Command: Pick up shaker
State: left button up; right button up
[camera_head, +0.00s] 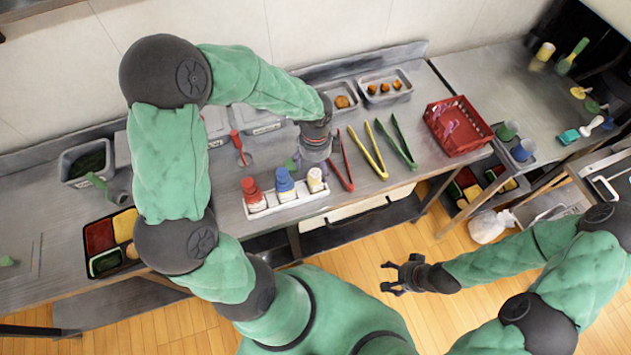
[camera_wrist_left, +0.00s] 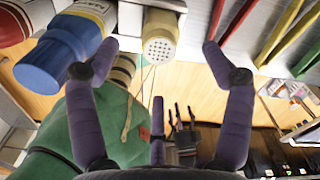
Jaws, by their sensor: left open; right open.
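A shaker with a cream perforated cap (camera_head: 315,179) stands upright at the right end of a white rack (camera_head: 288,203) on the counter. Beside it in the rack are a blue-capped bottle (camera_head: 286,185) and a red-capped bottle (camera_head: 252,191). My left gripper (camera_head: 312,163) is open just behind and above the cream-capped shaker. In the left wrist view, the shaker's cap (camera_wrist_left: 161,47) shows between the spread fingers of the left gripper (camera_wrist_left: 158,60), with no clear contact. My right gripper (camera_head: 387,278) is open and empty over the floor, away from the counter.
Red, yellow and green tongs (camera_head: 367,152) lie right of the left gripper. A red basket (camera_head: 458,125) stands further right. Food trays (camera_head: 385,86) line the back. A red-handled utensil (camera_head: 240,147) lies left of the left gripper. The rack is near the counter's front edge.

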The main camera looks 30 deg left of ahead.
aim_at(315, 173)
pick_arm(q)
notch_tip(315, 173, down, 8)
jog(key=shift+b, duration=1.15)
jog(key=c, duration=1.4)
